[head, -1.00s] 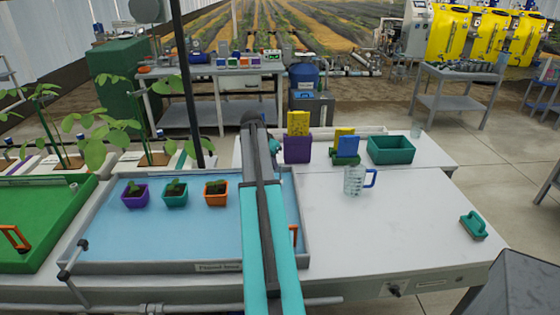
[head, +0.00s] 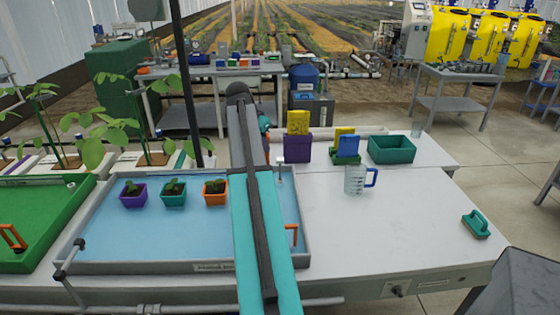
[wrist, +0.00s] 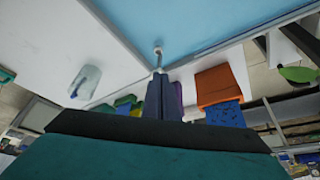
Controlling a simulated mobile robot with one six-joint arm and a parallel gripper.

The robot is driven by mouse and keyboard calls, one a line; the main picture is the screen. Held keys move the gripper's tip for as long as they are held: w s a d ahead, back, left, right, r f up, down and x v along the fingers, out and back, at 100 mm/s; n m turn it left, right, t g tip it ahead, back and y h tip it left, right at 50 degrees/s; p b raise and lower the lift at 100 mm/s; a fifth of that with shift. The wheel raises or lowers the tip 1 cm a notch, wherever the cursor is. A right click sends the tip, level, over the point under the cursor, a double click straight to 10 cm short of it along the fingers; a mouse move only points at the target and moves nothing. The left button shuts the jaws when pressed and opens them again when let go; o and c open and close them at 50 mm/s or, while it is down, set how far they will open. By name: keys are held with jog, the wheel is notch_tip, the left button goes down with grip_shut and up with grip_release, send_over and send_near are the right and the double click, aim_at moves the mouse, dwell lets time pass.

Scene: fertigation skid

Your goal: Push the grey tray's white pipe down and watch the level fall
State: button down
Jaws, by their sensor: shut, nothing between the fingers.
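The grey tray (head: 180,267) holds blue water, with three small potted seedlings (head: 174,193) standing in it. The white pipe (head: 280,170) stands upright near the tray's back right corner, with a pale cap on top. In the wrist view the pipe (wrist: 158,57) shows just beyond my fingertips, close to the tray's rim. My gripper (wrist: 160,77) is shut and empty there; I cannot tell whether it touches the pipe. In the head view my arm crosses the tray, and the gripper cannot be made out.
A clear measuring jug (head: 355,180) stands on the white bench right of the tray. Behind are a purple box (head: 297,148) with a yellow piece and a teal bin (head: 391,150). An orange handle (head: 291,235) is at the tray's right side. The bench's right part is mostly clear.

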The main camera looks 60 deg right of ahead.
jog(key=shift+v, duration=1.25)
